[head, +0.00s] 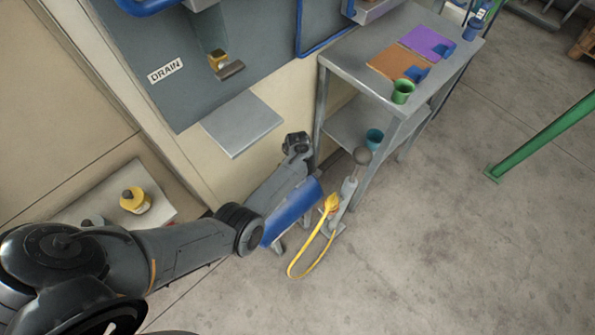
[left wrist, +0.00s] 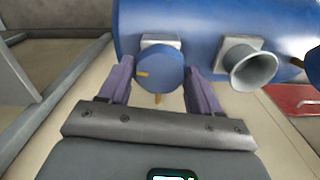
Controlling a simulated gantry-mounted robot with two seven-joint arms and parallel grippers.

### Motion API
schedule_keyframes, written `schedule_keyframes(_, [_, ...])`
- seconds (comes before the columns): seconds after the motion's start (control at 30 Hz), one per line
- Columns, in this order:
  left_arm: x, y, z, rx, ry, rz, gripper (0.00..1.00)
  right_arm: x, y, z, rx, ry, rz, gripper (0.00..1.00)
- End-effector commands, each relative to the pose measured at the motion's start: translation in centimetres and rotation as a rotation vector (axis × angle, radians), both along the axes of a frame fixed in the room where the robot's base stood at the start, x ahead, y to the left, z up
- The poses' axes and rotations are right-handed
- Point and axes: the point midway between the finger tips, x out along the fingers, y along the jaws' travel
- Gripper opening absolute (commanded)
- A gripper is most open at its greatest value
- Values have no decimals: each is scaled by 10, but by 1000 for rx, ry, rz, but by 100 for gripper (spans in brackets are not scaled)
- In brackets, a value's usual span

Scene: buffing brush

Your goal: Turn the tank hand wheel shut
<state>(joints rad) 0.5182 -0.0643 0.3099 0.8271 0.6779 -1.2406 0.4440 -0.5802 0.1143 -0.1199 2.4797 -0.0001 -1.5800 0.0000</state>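A blue tank (head: 292,213) sits low beside the shelf table, partly behind my left arm in the head view. It fills the top of the left wrist view (left wrist: 215,25). The blue round hand wheel (left wrist: 160,72), with an orange mark on its face, sits on the tank's side. My left gripper (left wrist: 158,83) has its two purple fingers open, one on each side of the wheel. Whether the fingers touch it is unclear. The wheel and my left fingers cannot be made out in the head view. My right gripper is in neither view.
A grey flared nozzle (left wrist: 252,65) projects from the tank right of the wheel. A hand pump (head: 350,185) with a yellow hose (head: 304,274) stands beside the tank. The grey shelf table (head: 355,72) is close behind. Open floor lies to the right.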

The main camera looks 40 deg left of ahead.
Motion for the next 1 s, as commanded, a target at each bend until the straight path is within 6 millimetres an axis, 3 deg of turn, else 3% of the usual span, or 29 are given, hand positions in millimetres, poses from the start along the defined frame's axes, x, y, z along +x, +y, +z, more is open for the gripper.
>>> schedule_keyframes(0.03, [0,0,0,0,0,0,55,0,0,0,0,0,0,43])
schedule_keyframes(0.2, [0,0,0,0,0,0,33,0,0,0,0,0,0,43])
schedule_keyframes(0.57, [0,0,2,0,1,-67,33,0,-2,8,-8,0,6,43])
schedule_keyframes(1.0, [-1,1,3,1,3,-415,33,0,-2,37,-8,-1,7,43])
